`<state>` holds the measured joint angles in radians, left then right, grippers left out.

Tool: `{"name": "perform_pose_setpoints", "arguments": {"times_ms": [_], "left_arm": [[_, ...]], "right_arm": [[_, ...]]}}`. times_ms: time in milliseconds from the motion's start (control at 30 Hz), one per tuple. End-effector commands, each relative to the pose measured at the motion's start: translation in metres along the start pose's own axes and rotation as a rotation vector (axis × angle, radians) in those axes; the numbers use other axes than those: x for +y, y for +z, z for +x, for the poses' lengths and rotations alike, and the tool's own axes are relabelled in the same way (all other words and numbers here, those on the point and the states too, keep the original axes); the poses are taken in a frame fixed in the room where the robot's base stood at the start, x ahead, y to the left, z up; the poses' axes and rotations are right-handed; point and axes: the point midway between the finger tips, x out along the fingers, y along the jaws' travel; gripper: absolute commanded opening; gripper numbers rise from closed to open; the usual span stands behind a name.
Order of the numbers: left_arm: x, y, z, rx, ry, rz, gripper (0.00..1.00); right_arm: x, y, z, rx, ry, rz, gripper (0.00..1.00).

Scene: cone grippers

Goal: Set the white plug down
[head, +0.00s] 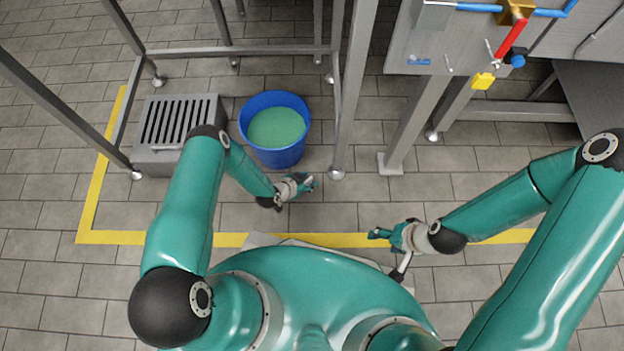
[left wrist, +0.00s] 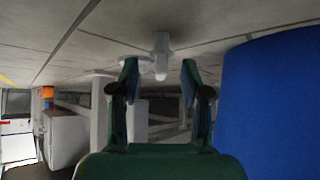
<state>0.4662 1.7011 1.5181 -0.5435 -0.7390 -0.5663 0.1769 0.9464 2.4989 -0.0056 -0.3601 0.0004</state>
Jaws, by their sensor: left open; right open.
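My left gripper (head: 312,183) is open, low over the floor to the lower right of the blue bucket. In the left wrist view its two fingers (left wrist: 160,80) stand apart. I cannot make the plug out in the head view. My right gripper (head: 376,234) is open, near the yellow line in front of my body.
The blue bucket (head: 244,118) holds greenish liquid, and its wall (left wrist: 270,100) fills the right of the left wrist view. A grey slotted box (head: 150,150) stands left of it. Metal frame legs (head: 352,90) rise nearby. A panel (head: 430,40) carries pipes and a red lever (head: 511,38).

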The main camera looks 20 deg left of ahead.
Motion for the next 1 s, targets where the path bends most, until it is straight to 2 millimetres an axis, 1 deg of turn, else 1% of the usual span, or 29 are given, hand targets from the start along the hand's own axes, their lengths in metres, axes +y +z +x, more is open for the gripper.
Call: {"name": "perform_pose_setpoints", "arguments": {"times_ms": [33,300,367,400,567,600,1000], "left_arm": [[-0.0007,0.0048,0.0056,0.000,-0.004,-0.003,0.47],[-0.0017,0.0048,0.0053,0.000,-0.009,-0.009,0.47],[-0.0017,0.0049,0.0053,0.000,-0.009,-0.009,0.38],[-0.0017,0.0049,0.0052,0.000,-0.009,-0.009,0.32],[-0.0018,0.0049,0.0052,0.000,-0.009,-0.009,0.05],[-0.0018,0.0049,0.0051,0.000,-0.009,-0.009,0.04],[-0.0017,0.0032,0.0038,0.000,-0.009,-0.008,0.03]], "right_arm": [[0.0022,0.0000,0.0061,0.000,0.000,0.000,0.65],[0.0018,0.0000,0.0054,0.000,0.000,0.000,0.65],[0.0018,0.0000,0.0054,0.000,0.000,0.000,0.65],[0.0018,0.0000,0.0054,0.000,0.000,0.000,0.65],[0.0018,0.0000,0.0054,0.000,0.000,0.000,0.65],[0.0018,0.0000,0.0054,0.000,0.000,0.000,0.65],[0.0014,0.0000,0.0042,0.000,0.000,0.000,0.65]]}}
